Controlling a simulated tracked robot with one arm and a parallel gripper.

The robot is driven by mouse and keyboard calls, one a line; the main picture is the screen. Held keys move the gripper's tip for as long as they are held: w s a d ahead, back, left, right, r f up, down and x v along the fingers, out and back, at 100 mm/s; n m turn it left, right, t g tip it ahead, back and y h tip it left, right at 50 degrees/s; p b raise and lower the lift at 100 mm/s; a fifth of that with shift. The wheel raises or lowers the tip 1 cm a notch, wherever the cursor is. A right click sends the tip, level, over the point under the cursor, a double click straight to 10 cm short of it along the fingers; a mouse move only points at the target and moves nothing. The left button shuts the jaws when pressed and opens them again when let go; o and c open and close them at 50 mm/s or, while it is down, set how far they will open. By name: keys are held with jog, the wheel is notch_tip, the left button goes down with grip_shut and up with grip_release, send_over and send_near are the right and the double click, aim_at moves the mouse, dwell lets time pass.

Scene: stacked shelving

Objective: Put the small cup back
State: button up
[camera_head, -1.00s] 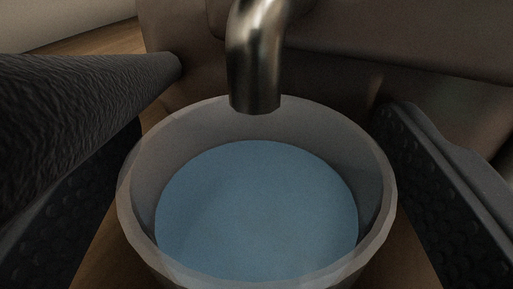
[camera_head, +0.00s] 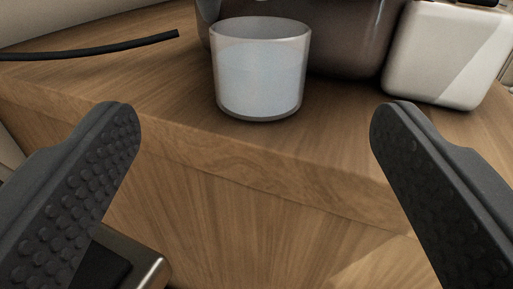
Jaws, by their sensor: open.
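The small cup (camera_head: 260,75) is clear, with a pale bluish content, and stands upright on the wooden counter top near its front edge. My gripper (camera_head: 255,125) is open and empty, with one dark studded finger at the left and one at the right. The fingers are on the near side of the cup, apart from it, and the cup shows between and beyond their tips.
A dark brown appliance (camera_head: 345,40) stands right behind the cup. A white rounded box (camera_head: 445,55) is at the right. A black cable (camera_head: 90,50) lies at the left. A dark object with a metallic rim (camera_head: 150,270) is at the lower left, below the counter edge.

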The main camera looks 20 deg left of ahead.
jog(key=shift+b+v, duration=0.8)
jog(key=shift+b, duration=0.4)
jog(key=shift+d, duration=0.15)
jog(key=shift+w+r, duration=0.1)
jog(key=w+d+r+m+g, duration=0.1)
jog(key=w+d+r, duration=0.35)
jog(key=r, duration=0.45)
jog(key=w+d+r+m, duration=0.1)
jog(key=w+d+r, duration=0.2)
jog(key=d+r, duration=0.5)
jog(key=s+d+r+h, duration=0.2)
jog(key=s+d+r, duration=0.1)
jog(key=d+r, duration=0.7)
jog(key=shift+r, duration=0.8)
jog(key=s+d+r+h, duration=0.1)
jog(key=s+d+r, duration=0.1)
jog(key=d, duration=0.1)
jog(key=s+d+r+m+h, duration=0.1)
jog(key=s+d+r, duration=0.1)
jog(key=d, duration=0.2)
jog(key=s+d+r+h, duration=0.1)
jog(key=s+d+r, duration=0.1)
jog(key=d, duration=0.2)
jog(key=shift+s+r+m+g+h, duration=0.1)
jog(key=shift+m+g+h, duration=0.2)
jog(key=shift+m+h, duration=0.1)
jog(key=c, duration=0.4)
